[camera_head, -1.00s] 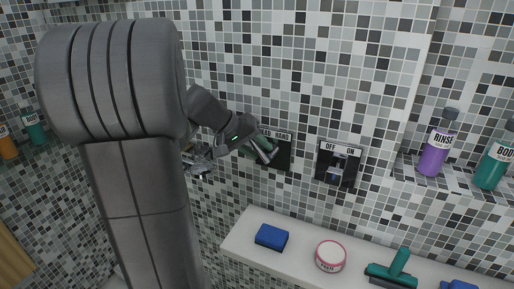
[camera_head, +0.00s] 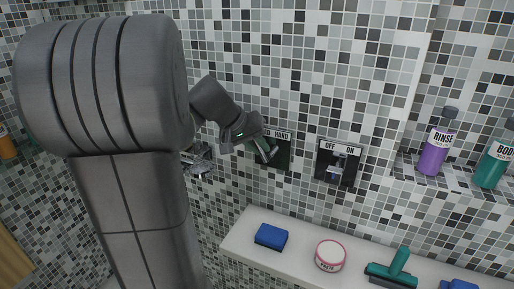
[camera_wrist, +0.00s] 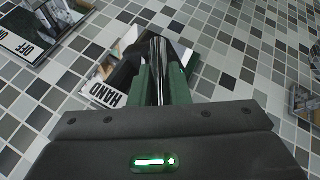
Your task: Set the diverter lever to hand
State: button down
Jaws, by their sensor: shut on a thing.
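The diverter is a dark wall panel (camera_head: 283,156) with a white label strip; HAND reads at its right end, and the left word is partly hidden by my gripper. My gripper (camera_head: 268,150) is at the panel's left and middle part. In the wrist view its green fingers (camera_wrist: 163,88) are closed around the chrome diverter lever (camera_wrist: 158,54). The HAND label (camera_wrist: 106,95) lies left of the fingers there, with the lever standing to the right of that word. The lever's base is partly hidden by the fingers.
An OFF/ON panel (camera_head: 338,163) is right of the diverter. A chrome fixture (camera_head: 198,160) is left, close to my arm. Below, a white ledge (camera_head: 300,258) holds a blue sponge (camera_head: 271,237), a round tub (camera_head: 330,256) and a green squeegee (camera_head: 392,270). Bottles stand on the right shelf.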

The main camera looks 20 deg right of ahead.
aim_at(271, 152)
jog(key=t+y, duration=0.1)
jog(key=s+d+r+m+t+y, duration=0.1)
jog(key=t, duration=0.1)
jog(key=shift+s+r+y+p, duration=0.1)
jog(key=shift+y+p, duration=0.25)
jog(key=shift+y, duration=0.05)
jog(key=shift+s+d+m+t+y, duration=0.25)
jog(key=shift+d+m+t+y, duration=0.15)
jog(key=shift+t, duration=0.2)
jog(key=shift+s+d+m+t+y, duration=0.15)
jog(key=shift+s+m+t+y, duration=0.15)
jog(key=shift+t+y, duration=0.25)
jog(key=t+y+b, duration=0.1)
jog(key=t+b, duration=0.1)
jog(key=b, duration=0.1)
jog(key=s+d+f+m+t+y+b, duration=0.1)
jog(key=t+b, duration=0.1)
jog(key=b, duration=0.1)
jog(key=shift+s+f, duration=0.15)
jog(key=b, duration=0.1)
jog(key=t+y+b, duration=0.1)
jog(key=m+t+b, duration=0.1)
jog(key=b, duration=0.1)
jog(key=shift+s+d+f+y, duration=0.1)
jog(key=shift+s+d+y, duration=0.15)
jog(key=shift+s+y, duration=0.1)
jog(key=c, duration=1.4)
grip_release()
jog(key=shift+o, duration=0.2)
